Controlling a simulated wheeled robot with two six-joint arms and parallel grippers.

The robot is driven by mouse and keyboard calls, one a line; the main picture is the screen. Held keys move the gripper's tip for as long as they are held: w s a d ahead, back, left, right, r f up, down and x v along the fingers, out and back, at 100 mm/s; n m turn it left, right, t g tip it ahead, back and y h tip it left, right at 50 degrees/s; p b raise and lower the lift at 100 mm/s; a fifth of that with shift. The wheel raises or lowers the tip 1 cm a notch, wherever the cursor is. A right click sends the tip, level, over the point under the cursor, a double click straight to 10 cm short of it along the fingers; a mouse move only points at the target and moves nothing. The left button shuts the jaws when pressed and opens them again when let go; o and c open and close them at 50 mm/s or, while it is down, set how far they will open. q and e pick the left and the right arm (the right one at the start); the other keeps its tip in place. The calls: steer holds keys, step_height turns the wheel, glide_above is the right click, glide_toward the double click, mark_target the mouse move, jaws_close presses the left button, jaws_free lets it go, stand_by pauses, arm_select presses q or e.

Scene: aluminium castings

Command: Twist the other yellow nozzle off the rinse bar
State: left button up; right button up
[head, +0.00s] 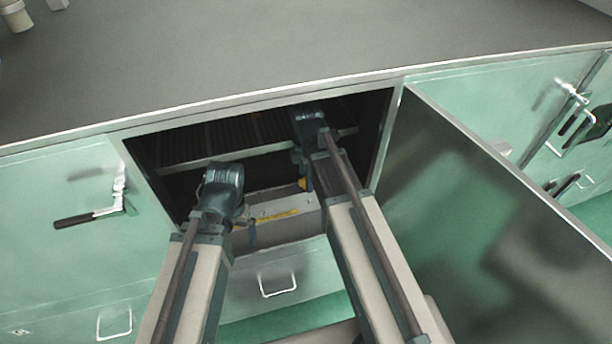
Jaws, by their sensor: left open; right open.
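My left gripper (222,184) is inside the opening of a green cabinet, at its left side. My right gripper (308,124) reaches deeper in, toward the upper right of the opening. Both are open; their fingertips are largely hidden by my own wrists. A small yellow piece (303,184) shows just below my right gripper, beside a dark upright part; I cannot tell whether it is a nozzle. A pale grey rail (232,156) crosses the dark interior between and behind the grippers; I cannot tell whether it is the rinse bar.
A grey box edge with a yellow label strip (278,215) lies low in the opening. The cabinet door (480,215) stands open on the right. A grey worktop (280,60) lies above. A closed door with a dark-handled latch (88,216) is on the left.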

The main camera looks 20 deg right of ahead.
steer(key=shift+f, duration=0.55)
arm_select(q)
steer(key=shift+f, duration=0.5)
arm_select(e)
jaws_close()
steer(key=n, duration=0.6)
